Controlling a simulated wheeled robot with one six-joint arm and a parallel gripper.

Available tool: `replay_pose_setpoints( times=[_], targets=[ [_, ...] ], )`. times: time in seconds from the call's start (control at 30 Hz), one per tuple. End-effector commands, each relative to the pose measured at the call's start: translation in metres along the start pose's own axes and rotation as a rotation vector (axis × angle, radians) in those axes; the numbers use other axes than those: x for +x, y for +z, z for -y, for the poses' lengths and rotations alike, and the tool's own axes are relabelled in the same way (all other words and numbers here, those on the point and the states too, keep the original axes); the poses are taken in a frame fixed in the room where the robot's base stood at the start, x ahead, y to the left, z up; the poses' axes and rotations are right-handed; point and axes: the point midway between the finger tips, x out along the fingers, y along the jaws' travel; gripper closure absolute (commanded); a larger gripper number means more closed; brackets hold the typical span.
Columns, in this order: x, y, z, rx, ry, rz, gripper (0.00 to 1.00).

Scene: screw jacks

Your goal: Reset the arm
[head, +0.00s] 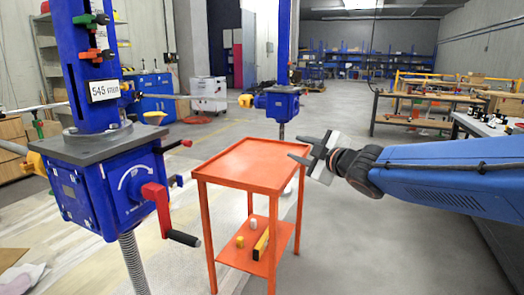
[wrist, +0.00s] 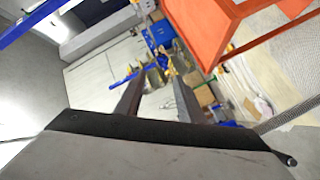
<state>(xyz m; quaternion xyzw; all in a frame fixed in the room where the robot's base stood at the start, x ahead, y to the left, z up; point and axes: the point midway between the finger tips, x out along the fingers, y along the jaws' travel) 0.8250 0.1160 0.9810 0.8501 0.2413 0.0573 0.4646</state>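My gripper (head: 309,152) is at the end of my blue arm, which reaches in from the right in the head view. It is beside the right edge of the orange table (head: 250,163), at about the height of its top in the picture. In the wrist view its two dark fingers (wrist: 155,100) stand apart with nothing between them. The gripper is open and empty. The tabletop is bare.
A blue screw jack (head: 100,190) with a red crank (head: 160,207) stands at the left; a second jack (head: 280,103) stands behind the table. Small yellow and white items (head: 261,243) sit on the lower shelf. Wooden workbenches (head: 430,105) stand at the back right. Floor between is clear.

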Motion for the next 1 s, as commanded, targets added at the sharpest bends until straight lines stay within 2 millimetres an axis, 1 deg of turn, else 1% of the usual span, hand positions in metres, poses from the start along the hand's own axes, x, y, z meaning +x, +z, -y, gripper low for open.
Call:
replay_pose_setpoints(
  times=[0.03,0.07,0.1,0.17,0.2,0.27,0.3,0.37,0.4,0.47,0.5,0.57,0.6,0.7,0.73,0.8,0.9,1.0],
  targets=[
    [-0.019,0.021,-0.005,0.057,0.022,0.085,0.65],
    [-0.03,0.034,-0.006,0.094,0.032,0.136,0.65],
    [-0.045,0.051,-0.006,0.146,0.043,0.204,0.65],
    [-0.069,0.075,-0.002,0.226,0.055,0.304,0.65],
    [-0.086,0.09,0.002,0.281,0.062,0.369,0.65],
    [-0.113,0.111,0.012,0.366,0.068,0.463,0.65],
    [-0.131,0.123,0.021,0.424,0.07,0.524,0.65],
    [-0.16,0.14,0.036,0.513,0.068,0.613,0.65],
    [-0.179,0.149,0.049,0.573,0.063,0.671,0.65],
    [-0.207,0.16,0.07,0.665,0.054,0.754,0.65],
    [-0.226,0.165,0.085,0.725,0.043,0.808,0.65],
    [-0.253,0.17,0.109,0.815,0.024,0.882,0.65],
    [-0.27,0.172,0.125,0.872,0.009,0.928,0.65],
    [-0.305,0.17,0.162,0.996,-0.034,1.023,0.65],
    [-0.314,0.169,0.171,1.028,-0.046,1.047,0.65],
    [-0.331,0.165,0.19,1.087,-0.074,1.091,0.65],
    [-0.345,0.16,0.207,1.142,-0.104,1.132,0.65],
    [-0.351,0.157,0.215,1.166,-0.117,1.149,0.65]
  ],
)
